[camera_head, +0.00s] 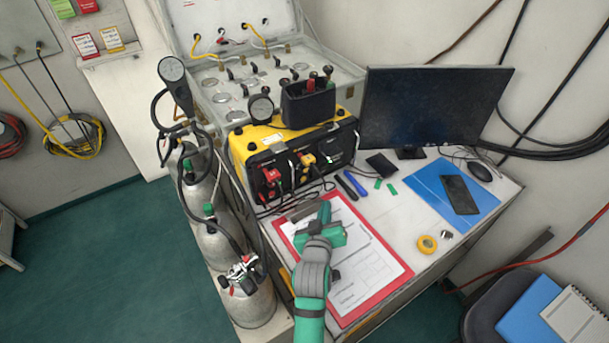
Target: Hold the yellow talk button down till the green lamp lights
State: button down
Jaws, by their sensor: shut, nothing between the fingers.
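A yellow and black box (270,140) stands on the desk, its front facing me. Its front carries red plugs and cables on the left and small yellow parts (306,160) in the middle; which one is the talk button I cannot tell at this size. I cannot make out a lit green lamp on it. My gripper (325,210) is shut and empty, above the clipboard in front of the box. It is apart from the box front in the picture.
A red clipboard (386,287) with papers lies under my gripper. Silver cylinders (252,300) with hoses stand left of the desk. A grey panel case (345,78) is behind the box. A monitor (430,105), blue mat (425,185) and yellow tape roll (427,244) are right.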

aim_at(318, 207)
jog(key=shift+w, duration=0.1)
jog(key=shift+w+a, duration=0.9)
jog(key=shift+w, duration=0.25)
jog(key=shift+w+a, duration=0.9)
jog(key=shift+w, duration=0.25)
jog(key=shift+w+a, duration=0.9)
jog(key=shift+w, duration=0.25)
jog(key=shift+w+a, duration=0.4)
jog(key=shift+w, duration=0.25)
dwell(2.0)
jog(key=shift+s+d, duration=0.5)
jog(key=shift+s, duration=0.15)
jog(key=shift+s+d, duration=0.75)
jog(key=shift+s, duration=0.3)
jog(key=shift+s+d, duration=0.75)
jog(key=shift+s, duration=0.25)
